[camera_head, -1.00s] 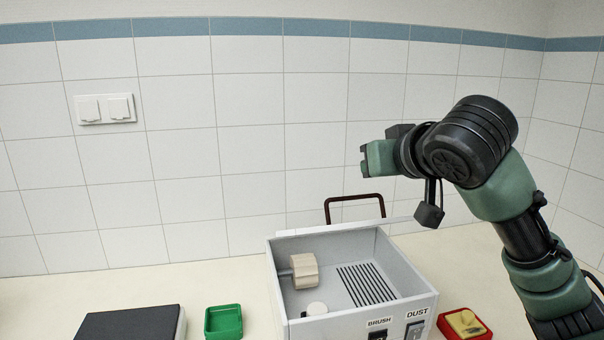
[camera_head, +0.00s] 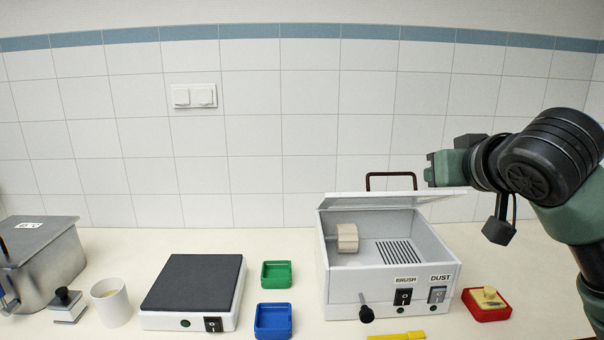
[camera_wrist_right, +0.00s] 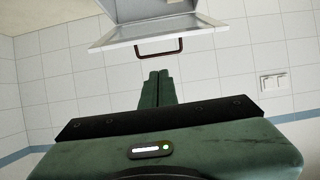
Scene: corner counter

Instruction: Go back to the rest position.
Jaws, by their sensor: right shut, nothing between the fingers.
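My right gripper (camera_head: 431,169) is raised above the right side of the grey brush and dust box (camera_head: 345,284), its tip pointing left. The wrist view shows its two green fingers (camera_wrist_right: 158,77) together with nothing between them. That view is upside down, with the box's lid (camera_wrist_right: 160,30) and dark handle (camera_wrist_right: 158,48) beyond the fingertips. The gripper is apart from the box and its lid. My left gripper does not show in any view.
On the counter stand a metal tank (camera_head: 50,268), a white mug (camera_head: 112,303), a black-topped device (camera_head: 193,284), a green tray (camera_head: 277,274), a blue tray (camera_head: 273,321) and a red tray (camera_head: 487,306) with a yellow item. A yellow strip (camera_head: 396,336) lies in front of the box.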

